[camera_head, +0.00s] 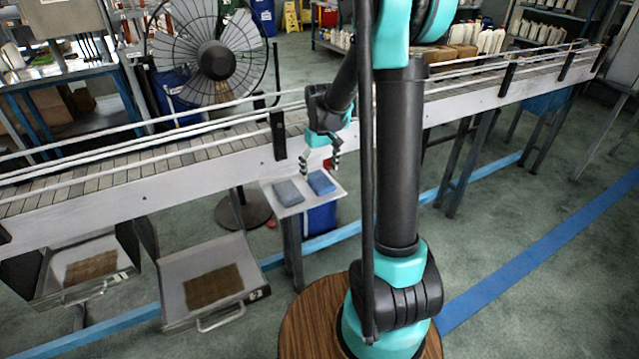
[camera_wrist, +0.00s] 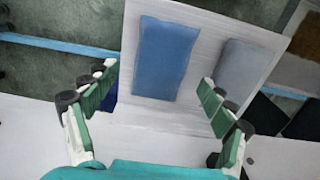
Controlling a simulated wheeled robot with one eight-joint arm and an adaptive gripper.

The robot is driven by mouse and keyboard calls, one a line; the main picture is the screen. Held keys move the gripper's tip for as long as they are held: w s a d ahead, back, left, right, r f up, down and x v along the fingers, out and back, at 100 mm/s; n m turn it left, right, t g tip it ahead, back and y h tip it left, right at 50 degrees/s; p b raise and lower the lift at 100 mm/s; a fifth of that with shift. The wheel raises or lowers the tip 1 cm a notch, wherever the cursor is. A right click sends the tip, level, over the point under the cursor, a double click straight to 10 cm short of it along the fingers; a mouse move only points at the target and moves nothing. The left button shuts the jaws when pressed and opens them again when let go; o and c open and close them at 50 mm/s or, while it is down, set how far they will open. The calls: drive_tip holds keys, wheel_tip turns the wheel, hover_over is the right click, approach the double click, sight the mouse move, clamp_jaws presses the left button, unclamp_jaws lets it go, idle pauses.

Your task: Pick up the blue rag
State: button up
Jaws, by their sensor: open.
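The blue rag (camera_head: 321,182) lies flat on a small white shelf (camera_head: 312,203) beside the conveyor in the head view. In the wrist view the blue rag (camera_wrist: 166,58) is a folded rectangle, ahead of and between my fingers. A grey rag (camera_head: 287,193) lies to its left in the head view and shows to its right in the wrist view (camera_wrist: 243,70). My gripper (camera_head: 321,168) is open and empty, just above the shelf by the blue rag. In the wrist view my gripper (camera_wrist: 155,92) has its fingers spread wide, apart from the rag.
The conveyor (camera_head: 140,178) with rails runs behind the shelf. Two metal trays, the nearer (camera_head: 213,284) and the farther left (camera_head: 90,266), hold brown mats. A fan (camera_head: 216,60) stands behind the conveyor.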

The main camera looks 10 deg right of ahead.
sight(320, 180)
drive_tip(key=shift+f, duration=1.6)
drive_tip(key=c, duration=1.1)
